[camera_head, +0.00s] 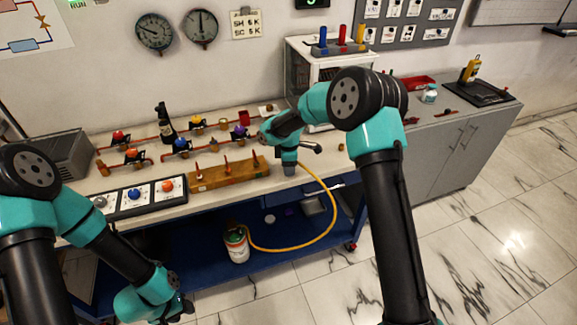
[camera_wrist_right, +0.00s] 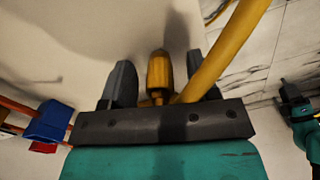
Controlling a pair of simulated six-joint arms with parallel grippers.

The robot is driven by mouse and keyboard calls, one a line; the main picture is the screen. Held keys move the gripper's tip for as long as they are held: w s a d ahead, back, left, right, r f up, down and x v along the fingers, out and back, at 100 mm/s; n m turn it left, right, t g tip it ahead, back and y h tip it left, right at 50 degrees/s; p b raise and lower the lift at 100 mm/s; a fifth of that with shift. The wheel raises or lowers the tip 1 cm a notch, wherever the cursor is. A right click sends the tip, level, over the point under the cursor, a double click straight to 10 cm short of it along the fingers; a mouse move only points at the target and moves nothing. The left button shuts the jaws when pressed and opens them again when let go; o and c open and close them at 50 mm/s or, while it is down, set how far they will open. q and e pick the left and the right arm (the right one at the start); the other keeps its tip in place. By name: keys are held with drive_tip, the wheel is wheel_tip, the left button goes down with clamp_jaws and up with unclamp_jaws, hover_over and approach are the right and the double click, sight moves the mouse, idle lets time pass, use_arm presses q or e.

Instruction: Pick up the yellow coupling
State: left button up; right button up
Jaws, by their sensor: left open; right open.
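The yellow coupling (camera_wrist_right: 158,74) shows in the right wrist view as a short yellow cylinder between the two dark fingers of my right gripper (camera_wrist_right: 160,66). There are gaps on both sides of it, and the fingers are open. A yellow hose (camera_wrist_right: 226,48) passes across the right finger. In the head view my right gripper (camera_head: 290,168) is over the bench's front edge, and I cannot make out the coupling there. My left gripper (camera_head: 184,308) is low at the bottom left, in front of the bench, away from the coupling; its fingers are hard to see.
The hose (camera_head: 322,222) hangs from the bench to a white canister (camera_head: 237,244) on the blue lower shelf. A wooden block (camera_head: 229,174) with red-tipped pegs and a knob panel (camera_head: 137,195) stand near the front edge. Pipes with valves (camera_head: 181,145) are behind. A grey cabinet (camera_head: 430,150) stands right.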

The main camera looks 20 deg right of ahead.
drive_tip(key=c, duration=1)
drive_tip(key=shift+r, duration=0.1)
drive_tip(key=shift+r, duration=0.45)
wheel_tip(320, 180, up, 3)
drive_tip(key=shift+f, duration=0.2)
drive_tip(key=s+a, duration=0.1)
drive_tip(key=s, duration=0.4)
drive_tip(key=s+a+r, duration=0.1)
drive_tip(key=s+a, duration=0.1)
drive_tip(key=s, duration=0.3)
drive_tip(key=s+a, duration=0.1)
drive_tip(key=s, duration=0.4)
drive_tip(key=shift+s+a+r, duration=0.15)
drive_tip(key=shift+s+a, duration=0.05)
drive_tip(key=shift+w, duration=0.1)
